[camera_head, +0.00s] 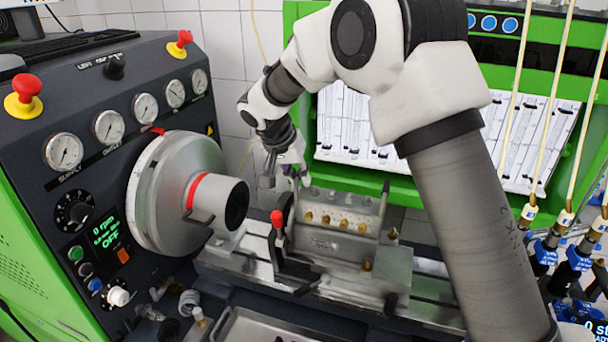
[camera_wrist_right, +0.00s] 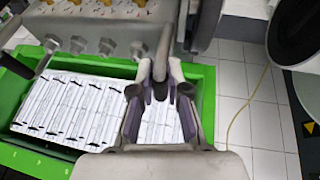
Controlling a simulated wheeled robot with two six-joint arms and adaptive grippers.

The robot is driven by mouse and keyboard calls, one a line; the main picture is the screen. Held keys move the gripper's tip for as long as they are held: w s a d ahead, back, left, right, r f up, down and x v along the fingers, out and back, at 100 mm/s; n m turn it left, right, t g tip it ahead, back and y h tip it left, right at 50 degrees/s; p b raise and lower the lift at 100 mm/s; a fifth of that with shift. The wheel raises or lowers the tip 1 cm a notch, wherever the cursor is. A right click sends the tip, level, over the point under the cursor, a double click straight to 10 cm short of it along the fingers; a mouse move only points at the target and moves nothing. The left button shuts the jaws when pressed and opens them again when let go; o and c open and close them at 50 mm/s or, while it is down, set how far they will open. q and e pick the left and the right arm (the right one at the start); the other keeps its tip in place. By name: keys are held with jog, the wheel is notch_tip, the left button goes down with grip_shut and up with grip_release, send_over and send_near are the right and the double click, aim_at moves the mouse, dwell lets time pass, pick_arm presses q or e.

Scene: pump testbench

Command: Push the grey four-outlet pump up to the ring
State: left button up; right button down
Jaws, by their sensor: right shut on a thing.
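The grey four-outlet pump (camera_head: 340,212) sits upright on the bench rails, its brass outlets in a row on the near side. A red ring (camera_head: 197,190) circles the silver coupling on the big drive wheel. A gap shows between the coupling's dark open end and the pump's dark left end. My right gripper (camera_head: 296,172) reaches down behind the pump's left end. In the right wrist view it (camera_wrist_right: 160,88) is shut on a grey upright bar by the pump (camera_wrist_right: 100,22). The bar's lower end is hidden in the head view. My left gripper is not in view.
A red-knobbed lever (camera_head: 278,222) stands in front of the pump's left end. The drive wheel (camera_head: 160,190) and dial panel (camera_head: 60,150) fill the left. A green-framed unit (camera_head: 450,150) stands behind. Hanging hoses with blue injectors (camera_head: 545,255) are at right. The rails (camera_head: 440,315) right of the pump look clear.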

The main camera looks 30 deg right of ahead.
jog(key=shift+a, duration=0.1)
dwell(0.3)
jog(key=shift+w+a, duration=0.1)
jog(key=shift+w, duration=0.05)
jog(key=shift+w+a+p, duration=0.25)
jog(key=shift+w+p, duration=0.05)
jog(key=shift+p, duration=0.05)
